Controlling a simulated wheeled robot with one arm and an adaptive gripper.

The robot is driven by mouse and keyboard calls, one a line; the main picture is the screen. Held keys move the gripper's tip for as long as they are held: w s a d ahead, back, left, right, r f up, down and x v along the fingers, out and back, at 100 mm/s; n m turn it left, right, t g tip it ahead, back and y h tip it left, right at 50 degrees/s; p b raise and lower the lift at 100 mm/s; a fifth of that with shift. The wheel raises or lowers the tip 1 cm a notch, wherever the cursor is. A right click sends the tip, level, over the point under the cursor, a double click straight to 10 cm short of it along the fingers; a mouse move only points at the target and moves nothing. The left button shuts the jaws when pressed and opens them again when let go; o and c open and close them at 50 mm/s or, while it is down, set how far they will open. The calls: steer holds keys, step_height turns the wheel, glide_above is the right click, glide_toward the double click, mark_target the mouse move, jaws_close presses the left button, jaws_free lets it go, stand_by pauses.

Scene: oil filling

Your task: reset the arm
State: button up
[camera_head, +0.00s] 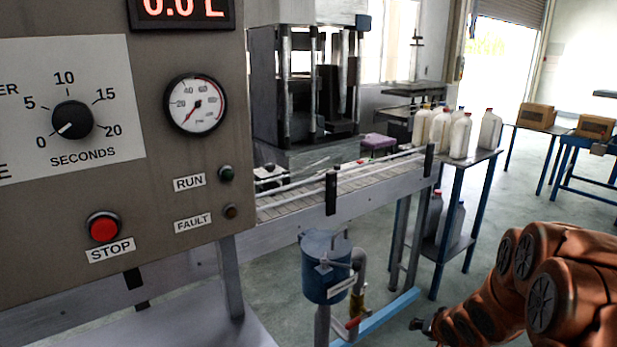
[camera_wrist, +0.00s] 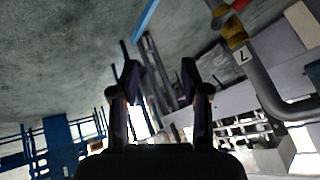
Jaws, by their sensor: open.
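My gripper (camera_wrist: 160,82) is open in the wrist view, its two dark fingers apart with nothing between them. In the head view my orange arm reaches in at the lower right, and the gripper end (camera_head: 424,326) shows small and dark over the floor. It is apart from the control panel (camera_head: 150,210) at the left. The panel has a timer knob (camera_head: 72,119), a round gauge (camera_head: 195,104), a red STOP button (camera_head: 104,227) and RUN and FAULT lamps. The knob's pointer is near 0.
A conveyor (camera_head: 375,188) runs behind the panel. A blue cylinder (camera_head: 327,268) with a pipe and a red-handled valve (camera_head: 352,323) hangs below it, left of my gripper. White jugs (camera_head: 460,136) stand on a table. Boxes (camera_head: 537,116) sit at the right. Floor between is clear.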

steer(key=s+r+n+g+h+p, duration=0.2)
steer(key=s+r+g+h, duration=0.15)
steer(key=s+r, duration=1)
steer(key=s+a+r+n+g+y+p, duration=0.1)
steer(key=s+a+r+g, duration=0.1)
steer(key=s, duration=0.6)
steer(key=s+a+r+n+g+y+p, duration=0.1)
steer(key=s+a+r+g, duration=0.1)
steer(key=s+a, duration=0.3)
steer(key=s+a+r+n+g+y, duration=0.1)
steer(key=s+a, duration=0.3)
steer(key=s, duration=0.7)
steer(key=shift+s+a+r+g+p, duration=0.25)
steer(key=shift+r+g+p, duration=0.25)
steer(key=shift+r, duration=0.35)
steer(key=shift+d, duration=0.1)
